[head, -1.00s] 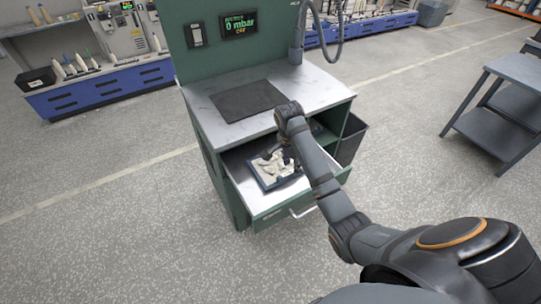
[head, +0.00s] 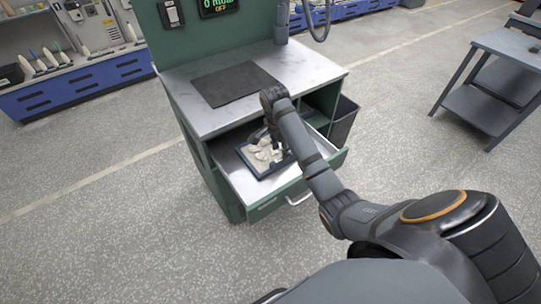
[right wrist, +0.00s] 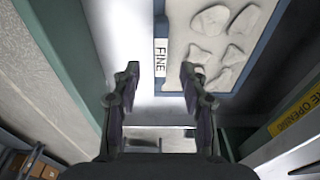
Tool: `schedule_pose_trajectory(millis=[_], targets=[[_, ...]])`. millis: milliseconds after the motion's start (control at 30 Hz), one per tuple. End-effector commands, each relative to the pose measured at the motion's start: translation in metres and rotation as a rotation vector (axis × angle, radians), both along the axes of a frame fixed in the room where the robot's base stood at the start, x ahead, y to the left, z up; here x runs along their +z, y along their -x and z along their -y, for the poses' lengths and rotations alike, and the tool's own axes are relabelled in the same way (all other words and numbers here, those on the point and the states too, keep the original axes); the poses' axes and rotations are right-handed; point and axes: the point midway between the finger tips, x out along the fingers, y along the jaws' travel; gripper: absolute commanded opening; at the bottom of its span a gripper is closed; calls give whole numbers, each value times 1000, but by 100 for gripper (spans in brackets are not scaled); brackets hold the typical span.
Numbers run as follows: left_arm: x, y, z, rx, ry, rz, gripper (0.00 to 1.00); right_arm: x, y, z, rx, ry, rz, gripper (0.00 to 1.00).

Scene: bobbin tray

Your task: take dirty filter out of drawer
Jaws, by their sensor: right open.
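The filter (head: 262,156), a dark blue frame holding pale lumpy pads, lies flat in the open drawer (head: 228,164). In the right wrist view the filter (right wrist: 222,38) shows its blue edge and a "FINE" label. My right gripper (right wrist: 160,78) is open and empty, its fingers pointing toward the label edge, with no visible grip on the frame. In the head view the gripper (head: 268,136) is over the back part of the filter, partly hidden by my right wrist. My left gripper is not in view.
The green cabinet's worktop (head: 310,73) with a dark mat (head: 233,83) overhangs the drawer's back. A black bin (head: 344,122) stands right of the cabinet. A grey cart (head: 505,60) is farther right. The floor left of the cabinet is clear.

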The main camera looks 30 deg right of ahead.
Motion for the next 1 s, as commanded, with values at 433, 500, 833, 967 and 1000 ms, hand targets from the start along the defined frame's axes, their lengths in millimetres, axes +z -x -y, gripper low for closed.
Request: schedule_pose_trajectory(millis=[433, 500, 833, 967, 1000], targets=[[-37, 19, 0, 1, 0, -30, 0, -48, -1, 7, 1, -1, -1, 43], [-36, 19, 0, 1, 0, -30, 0, -48, -1, 7, 1, -1, -1, 43], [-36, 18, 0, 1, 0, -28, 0, -48, -1, 7, 0, -1, -1, 1], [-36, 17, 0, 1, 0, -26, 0, -48, -1, 7, 0, -1, -1, 0], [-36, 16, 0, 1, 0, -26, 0, -48, -1, 7, 0, -1, -1, 0]])
